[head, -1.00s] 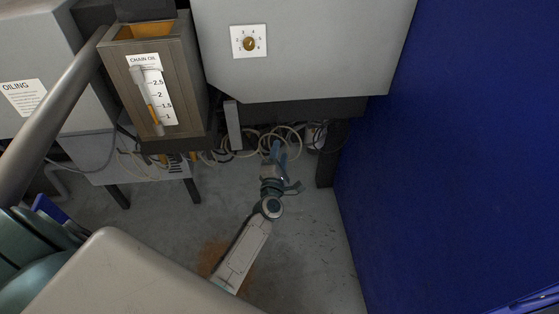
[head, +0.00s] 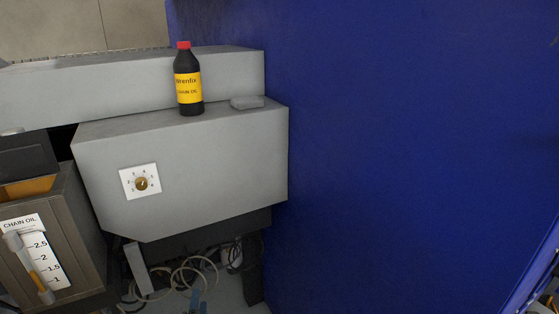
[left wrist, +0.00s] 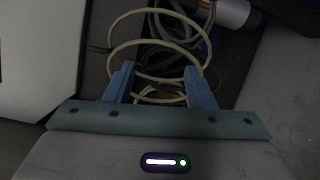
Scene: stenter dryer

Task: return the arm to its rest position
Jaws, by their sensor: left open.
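My left gripper (head: 197,300) shows only as a small blue part at the bottom edge of the head view, below the grey machine housing. In the left wrist view, my left gripper (left wrist: 160,85) has its two blue fingers spread apart with nothing between them. Coiled pale hoses (left wrist: 150,45) lie beyond the fingers. Most of my left arm is out of the head view. My right gripper is in neither view.
A black bottle (head: 188,88) with a red cap and yellow label stands on the grey housing (head: 235,160), which has a dial (head: 141,183). The chain oil box (head: 75,220) is at left. A large blue wall (head: 400,150) fills the right. Hoses (head: 195,272) lie below.

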